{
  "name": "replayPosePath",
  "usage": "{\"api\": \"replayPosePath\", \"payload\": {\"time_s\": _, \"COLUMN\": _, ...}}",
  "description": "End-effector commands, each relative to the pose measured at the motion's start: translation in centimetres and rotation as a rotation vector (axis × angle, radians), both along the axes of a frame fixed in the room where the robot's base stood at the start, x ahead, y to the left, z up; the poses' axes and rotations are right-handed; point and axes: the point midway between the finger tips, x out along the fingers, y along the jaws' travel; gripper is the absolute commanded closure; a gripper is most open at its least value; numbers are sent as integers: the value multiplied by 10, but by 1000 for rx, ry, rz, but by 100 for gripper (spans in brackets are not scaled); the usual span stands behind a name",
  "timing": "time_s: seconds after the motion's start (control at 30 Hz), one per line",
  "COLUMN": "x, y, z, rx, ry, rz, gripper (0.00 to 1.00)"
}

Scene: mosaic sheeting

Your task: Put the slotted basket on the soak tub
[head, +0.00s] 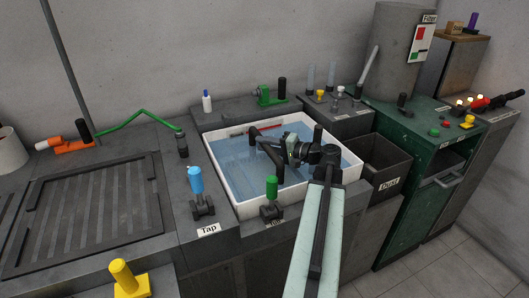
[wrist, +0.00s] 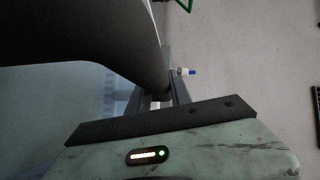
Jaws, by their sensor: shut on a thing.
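The white soak tub (head: 218,178), with blue water in it, stands in the middle of the head view. My gripper (head: 287,152) is over the tub and shut on a dark thing (head: 264,155). In the wrist view a dark curved piece (wrist: 95,28) fills the upper left and narrows down to between my fingers. I cannot tell whether it is part of the slotted basket; no slots show on it. I cannot tell how high it is above the water.
A slotted dark drain panel (head: 90,212) lies on the counter at left. A blue-topped tap (head: 198,190) and a green-topped valve (head: 271,195) stand before the tub. A dark bin (head: 385,165) and a green cabinet (head: 405,215) are at right. A white bottle (head: 207,102) stands behind.

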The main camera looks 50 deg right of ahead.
Motion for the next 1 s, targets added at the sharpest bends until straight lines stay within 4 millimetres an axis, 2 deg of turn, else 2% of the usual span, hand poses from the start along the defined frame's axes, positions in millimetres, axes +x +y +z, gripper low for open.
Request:
{"api": "replayPosePath", "payload": {"time_s": 0.33, "x": 0, "y": 0, "z": -3, "rx": 2, "ry": -3, "rz": -1, "gripper": 100}}
{"api": "replayPosePath", "payload": {"time_s": 0.37, "x": 0, "y": 0, "z": -3, "rx": 0, "ry": 0, "rz": 0, "gripper": 69}}
{"api": "replayPosePath", "payload": {"time_s": 0.4, "x": 0, "y": 0, "z": -3, "rx": 0, "ry": 0, "rz": 0, "gripper": 58}}
{"api": "replayPosePath", "payload": {"time_s": 0.43, "x": 0, "y": 0, "z": -3, "rx": 0, "ry": 0, "rz": 0, "gripper": 53}}
{"api": "replayPosePath", "payload": {"time_s": 0.77, "x": 0, "y": 0, "z": 1, "rx": 0, "ry": 0, "rz": 0, "gripper": 53}}
{"api": "replayPosePath", "payload": {"time_s": 0.87, "x": -12, "y": -4, "z": 3, "rx": 0, "ry": -1, "rz": -4, "gripper": 53}}
{"api": "replayPosePath", "payload": {"time_s": 1.0, "x": -40, "y": -11, "z": 7, "rx": 0, "ry": -1, "rz": -4, "gripper": 53}}
